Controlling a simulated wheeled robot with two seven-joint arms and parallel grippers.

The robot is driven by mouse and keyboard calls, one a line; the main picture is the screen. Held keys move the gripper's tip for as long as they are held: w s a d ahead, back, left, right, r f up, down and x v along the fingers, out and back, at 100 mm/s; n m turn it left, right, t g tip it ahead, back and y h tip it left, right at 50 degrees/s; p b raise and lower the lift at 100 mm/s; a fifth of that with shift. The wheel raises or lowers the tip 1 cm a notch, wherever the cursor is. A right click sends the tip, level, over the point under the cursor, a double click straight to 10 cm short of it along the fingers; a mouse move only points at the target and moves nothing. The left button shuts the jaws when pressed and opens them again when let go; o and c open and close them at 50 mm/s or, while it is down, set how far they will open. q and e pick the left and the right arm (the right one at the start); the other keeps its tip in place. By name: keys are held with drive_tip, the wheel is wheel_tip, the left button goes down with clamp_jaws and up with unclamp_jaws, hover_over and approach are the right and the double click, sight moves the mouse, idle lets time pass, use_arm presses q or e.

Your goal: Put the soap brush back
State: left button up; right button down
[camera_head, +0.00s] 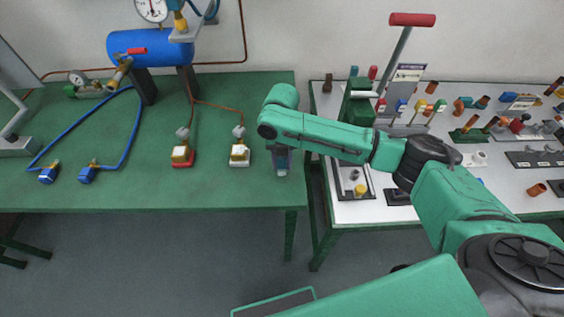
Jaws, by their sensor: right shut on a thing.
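My right arm reaches in from the right, and its forearm crosses over the gap between the two tables. My right gripper (281,162) points down at the right end of the green table (240,95). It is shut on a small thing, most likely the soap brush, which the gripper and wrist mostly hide. I cannot make out its bristles or whether it touches the table. My left gripper is not in view.
A white-based valve with a yellow body (240,154) stands just left of my right gripper, and a red-based one (182,155) farther left. A blue tank (150,47) stands behind, with a blue hose (136,125). The white table (440,207) holds many small fittings.

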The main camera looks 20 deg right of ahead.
drive_tip(key=shift+w+f, duration=0.1)
drive_tip(key=shift+f, duration=0.4)
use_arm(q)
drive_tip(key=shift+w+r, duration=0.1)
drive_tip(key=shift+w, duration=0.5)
use_arm(e)
drive_tip(key=c, duration=0.6)
unclamp_jaws()
drive_tip(key=shift+f, duration=0.15)
drive_tip(key=shift+r, duration=0.6)
wheel_tip(320, 180, up, 11)
drive_tip(key=shift+w+r+b, duration=0.1)
drive_tip(key=shift+w+b, duration=0.05)
drive_tip(key=shift+b, duration=1.1)
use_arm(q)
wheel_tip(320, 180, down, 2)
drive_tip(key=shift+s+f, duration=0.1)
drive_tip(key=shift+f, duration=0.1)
use_arm(e)
drive_tip(key=shift+d, duration=0.1)
